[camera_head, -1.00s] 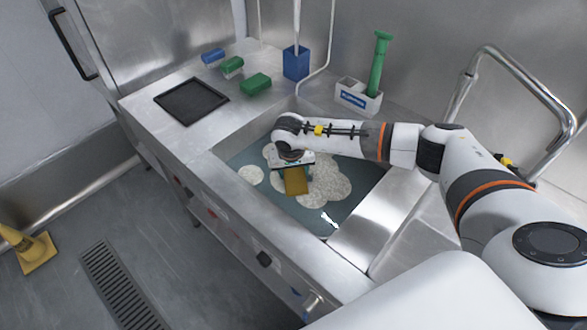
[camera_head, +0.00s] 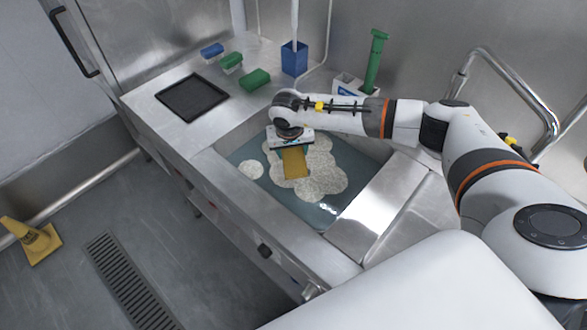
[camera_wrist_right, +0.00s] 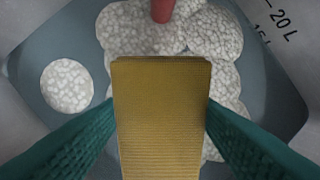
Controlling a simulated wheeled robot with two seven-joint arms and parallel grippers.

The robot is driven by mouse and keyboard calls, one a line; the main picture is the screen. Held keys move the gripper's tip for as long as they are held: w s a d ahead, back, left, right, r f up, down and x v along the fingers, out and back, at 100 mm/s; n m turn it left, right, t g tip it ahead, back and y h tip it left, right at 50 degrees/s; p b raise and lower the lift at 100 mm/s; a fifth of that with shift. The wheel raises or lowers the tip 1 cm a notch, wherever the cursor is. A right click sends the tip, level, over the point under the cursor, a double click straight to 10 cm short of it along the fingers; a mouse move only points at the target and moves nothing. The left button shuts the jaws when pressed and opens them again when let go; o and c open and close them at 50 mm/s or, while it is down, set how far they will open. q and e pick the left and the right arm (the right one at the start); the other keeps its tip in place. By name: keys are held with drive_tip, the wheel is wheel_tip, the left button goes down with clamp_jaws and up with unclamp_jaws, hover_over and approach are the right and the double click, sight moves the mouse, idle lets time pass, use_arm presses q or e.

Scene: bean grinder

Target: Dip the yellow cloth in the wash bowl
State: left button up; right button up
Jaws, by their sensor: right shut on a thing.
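The yellow cloth (camera_head: 295,163) is a flat, ribbed, folded piece over the wash bowl, a sunken steel basin holding grey-blue water (camera_head: 240,158) and patches of white foam (camera_head: 322,180). My right gripper (camera_head: 292,147) is shut on the cloth, which hangs from it over the large foam patch. In the right wrist view the cloth (camera_wrist_right: 162,120) sits between the green fingers, with foam (camera_wrist_right: 215,35) behind it. I cannot tell whether its lower edge touches the water. My left gripper is not in view.
A green-handled brush (camera_head: 375,62) stands behind the basin. A red object (camera_wrist_right: 162,10) shows in the wrist view.

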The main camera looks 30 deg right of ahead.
sight(292, 153)
wheel_tip(292, 153, up, 10)
drive_tip(key=p, duration=0.5)
drive_tip(key=shift+r+p, duration=0.25)
drive_tip(key=shift+p, duration=0.1)
idle(0.9)
